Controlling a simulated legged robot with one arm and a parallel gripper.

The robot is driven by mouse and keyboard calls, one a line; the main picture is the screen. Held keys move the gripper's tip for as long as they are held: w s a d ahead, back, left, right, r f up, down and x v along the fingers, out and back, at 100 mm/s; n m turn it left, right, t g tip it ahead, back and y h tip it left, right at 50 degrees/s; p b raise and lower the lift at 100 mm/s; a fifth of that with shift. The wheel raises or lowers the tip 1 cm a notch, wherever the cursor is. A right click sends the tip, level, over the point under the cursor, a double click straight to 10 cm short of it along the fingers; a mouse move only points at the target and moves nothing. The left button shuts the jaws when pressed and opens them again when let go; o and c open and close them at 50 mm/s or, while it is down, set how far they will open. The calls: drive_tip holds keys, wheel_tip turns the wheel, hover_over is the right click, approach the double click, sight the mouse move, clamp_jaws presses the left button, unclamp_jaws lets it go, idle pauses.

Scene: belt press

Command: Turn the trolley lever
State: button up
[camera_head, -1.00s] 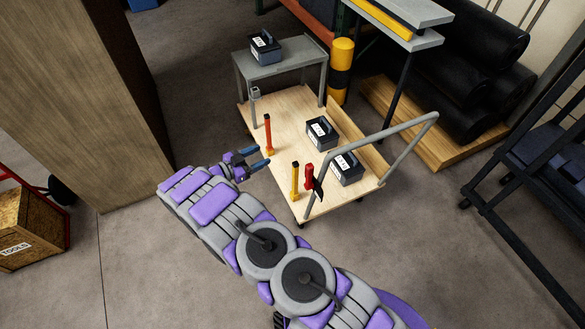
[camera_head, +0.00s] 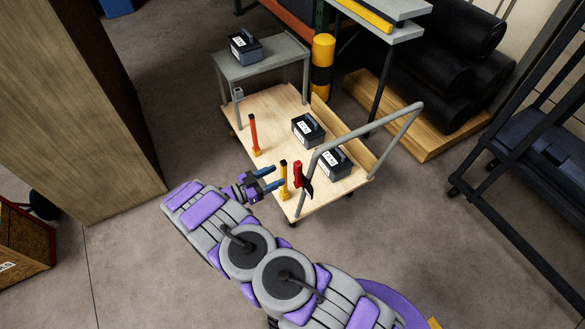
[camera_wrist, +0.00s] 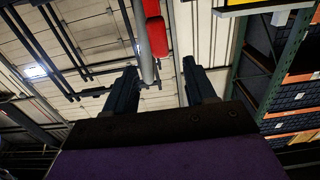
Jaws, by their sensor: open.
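The flat wooden trolley (camera_head: 252,105) stands ahead of me with a bent grey tube handle (camera_head: 372,124). A red lever-like part with a dark lower end (camera_head: 298,174) is at the near handle post. A yellow upright post with a dark top (camera_head: 284,180) stands just left of it. My gripper (camera_head: 274,177) is open beside the yellow post, on its left; contact cannot be told. In the wrist view, a red part (camera_wrist: 157,37) shows by a grey tube (camera_wrist: 143,50), above the gap between my fingers (camera_wrist: 160,72). Nothing is visibly gripped.
An orange post (camera_head: 254,134) and a grey post (camera_head: 238,108) stand along the trolley's left edge. Two dark boxes (camera_head: 308,130) (camera_head: 336,163) sit on its deck. A grey table (camera_head: 262,65) and yellow-black bollard (camera_head: 322,60) are behind.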

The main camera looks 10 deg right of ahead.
sight(294, 167)
drive_tip(key=x, duration=0.8)
drive_tip(key=shift+d+b, duration=0.1)
drive_tip(key=shift+b, duration=0.3)
drive_tip(key=shift+c, duration=0.4)
clamp_jaws()
